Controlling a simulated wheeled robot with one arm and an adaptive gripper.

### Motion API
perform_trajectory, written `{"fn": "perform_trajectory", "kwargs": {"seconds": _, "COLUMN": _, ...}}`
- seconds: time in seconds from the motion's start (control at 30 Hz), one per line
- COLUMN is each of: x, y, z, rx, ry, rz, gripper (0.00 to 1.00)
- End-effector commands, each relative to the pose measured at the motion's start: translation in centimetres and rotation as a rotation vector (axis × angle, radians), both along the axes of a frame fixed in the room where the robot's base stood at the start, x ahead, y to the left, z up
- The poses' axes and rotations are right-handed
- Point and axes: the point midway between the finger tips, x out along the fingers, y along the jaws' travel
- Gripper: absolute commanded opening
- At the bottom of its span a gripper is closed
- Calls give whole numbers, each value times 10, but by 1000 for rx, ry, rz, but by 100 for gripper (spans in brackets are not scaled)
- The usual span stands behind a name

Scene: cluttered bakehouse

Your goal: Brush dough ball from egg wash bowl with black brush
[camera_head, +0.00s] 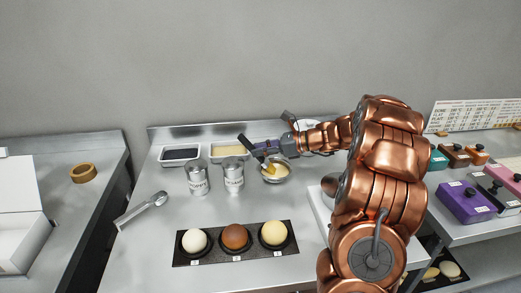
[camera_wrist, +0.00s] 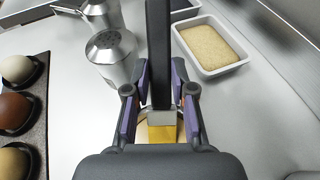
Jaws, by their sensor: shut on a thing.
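My gripper (camera_head: 264,148) is shut on the black brush (camera_wrist: 158,50), whose dark handle rises between the fingers (camera_wrist: 160,100). The brush's yellow bristles (camera_wrist: 162,133) point down over the small metal egg wash bowl (camera_head: 287,177), which holds pale yellow liquid. I cannot tell whether the bristles touch the liquid. The bowl is mostly hidden by my gripper in the wrist view. Three dough balls sit in a row on a black tray (camera_head: 180,262): a white one (camera_head: 194,240), a brown one (camera_head: 235,237) and a cream one (camera_head: 274,233). They show at the left in the wrist view.
Two metal shakers (camera_head: 197,179) (camera_head: 233,175) stand left of the bowl. White trays with dark (camera_head: 181,154) and tan filling (camera_wrist: 212,45) are behind. A metal scoop (camera_head: 142,210) lies at left. Coloured boxes (camera_head: 466,202) stand at right. Counter between bowl and dough tray is clear.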

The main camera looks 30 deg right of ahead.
Motion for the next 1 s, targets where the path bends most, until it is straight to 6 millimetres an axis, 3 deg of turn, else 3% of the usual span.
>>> {"fn": "perform_trajectory", "kwargs": {"seconds": 0.27, "x": 0, "y": 0, "z": 3, "rx": 0, "ry": 0, "rz": 0, "gripper": 0}}
{"fn": "perform_trajectory", "kwargs": {"seconds": 1.0, "x": 0, "y": 0, "z": 62, "rx": 1, "ry": -1, "rz": 0, "gripper": 0}}
